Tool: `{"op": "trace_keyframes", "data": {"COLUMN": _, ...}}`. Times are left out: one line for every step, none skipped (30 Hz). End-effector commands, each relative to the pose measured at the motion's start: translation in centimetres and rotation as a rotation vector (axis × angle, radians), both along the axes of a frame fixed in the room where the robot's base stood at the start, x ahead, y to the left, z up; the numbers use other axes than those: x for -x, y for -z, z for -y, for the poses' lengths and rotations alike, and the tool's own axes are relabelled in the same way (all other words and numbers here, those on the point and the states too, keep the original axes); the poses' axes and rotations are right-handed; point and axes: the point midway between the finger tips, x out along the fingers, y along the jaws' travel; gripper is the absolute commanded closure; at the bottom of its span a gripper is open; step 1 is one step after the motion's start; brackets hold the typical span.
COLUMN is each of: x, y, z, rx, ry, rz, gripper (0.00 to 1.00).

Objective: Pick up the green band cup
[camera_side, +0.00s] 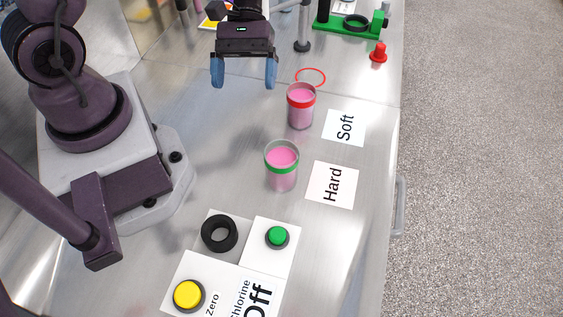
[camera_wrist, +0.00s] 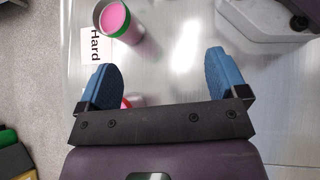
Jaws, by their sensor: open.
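The green band cup (camera_side: 281,172) stands upright on the metal table, a clear cup with pink contents and a green band near its top. It also shows at the top left of the wrist view (camera_wrist: 122,24), beyond my fingertips. My gripper (camera_side: 244,85) has two blue fingers spread wide and empty. It is above the table, behind and left of both cups in the side view, and not touching either. The gripper also shows in the wrist view (camera_wrist: 168,68). A red band cup (camera_side: 300,112) stands farther back; in the wrist view it is mostly hidden behind my gripper.
A "Hard" card (camera_side: 331,185) lies beside the green band cup, and a "Soft" card (camera_side: 345,127) beside the red band cup. A red ring (camera_side: 310,77) lies behind. Yellow (camera_side: 188,294) and green (camera_side: 277,236) buttons and a black ring (camera_side: 219,233) are in front.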

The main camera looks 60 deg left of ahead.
Motion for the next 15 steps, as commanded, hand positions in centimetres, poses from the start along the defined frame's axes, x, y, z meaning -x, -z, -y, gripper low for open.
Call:
{"op": "trace_keyframes", "data": {"x": -0.1, "y": 1.4, "z": 0.3, "rx": 0.043, "ry": -0.057, "rz": -0.067, "gripper": 0.08}}
{"op": "trace_keyframes", "data": {"x": -0.3, "y": 2.0, "z": 0.5, "rx": 0.066, "ry": -0.091, "rz": -0.098, "gripper": 0.08}}
{"op": "trace_keyframes", "data": {"x": -0.6, "y": 2.7, "z": 0.8, "rx": 0.096, "ry": -0.134, "rz": -0.137, "gripper": 0.08}}
{"op": "trace_keyframes", "data": {"x": -0.9, "y": 3.1, "z": 1.0, "rx": 0.118, "ry": -0.164, "rz": -0.161, "gripper": 0.08}}
{"op": "trace_keyframes", "data": {"x": -1.2, "y": 3.4, "z": 1.1, "rx": 0.138, "ry": -0.192, "rz": -0.181, "gripper": 0.08}}
{"op": "trace_keyframes", "data": {"x": -1.7, "y": 3.6, "z": 1.4, "rx": 0.164, "ry": -0.227, "rz": -0.204, "gripper": 0.08}}
{"op": "trace_keyframes", "data": {"x": -2.3, "y": 3.5, "z": 1.6, "rx": 0.183, "ry": -0.253, "rz": -0.213, "gripper": 0.08}}
{"op": "trace_keyframes", "data": {"x": -2.9, "y": 3.2, "z": 1.7, "rx": 0.198, "ry": -0.272, "rz": -0.214, "gripper": 0.08}}
{"op": "trace_keyframes", "data": {"x": -3.4, "y": 2.7, "z": 1.9, "rx": 0.213, "ry": -0.292, "rz": -0.213, "gripper": 0.08}}
{"op": "trace_keyframes", "data": {"x": -3.6, "y": 2.5, "z": 2.1, "rx": 0.222, "ry": -0.302, "rz": -0.22, "gripper": 0.08}}
{"op": "trace_keyframes", "data": {"x": -3.6, "y": 2.4, "z": 2.3, "rx": 0.23, "ry": -0.31, "rz": -0.227, "gripper": 0.08}}
{"op": "trace_keyframes", "data": {"x": -3.5, "y": 2.4, "z": 2.7, "rx": 0.237, "ry": -0.312, "rz": -0.237, "gripper": 0.08}}
{"op": "trace_keyframes", "data": {"x": -3.3, "y": 2.5, "z": 3.0, "rx": 0.236, "ry": -0.312, "rz": -0.242, "gripper": 0.08}}
{"op": "trace_keyframes", "data": {"x": -3.2, "y": 2.7, "z": 3.4, "rx": 0.235, "ry": -0.312, "rz": -0.244, "gripper": 0.08}}
{"op": "trace_keyframes", "data": {"x": -2.9, "y": 2.9, "z": 4.0, "rx": 0.235, "ry": -0.311, "rz": -0.245, "gripper": 0.08}}
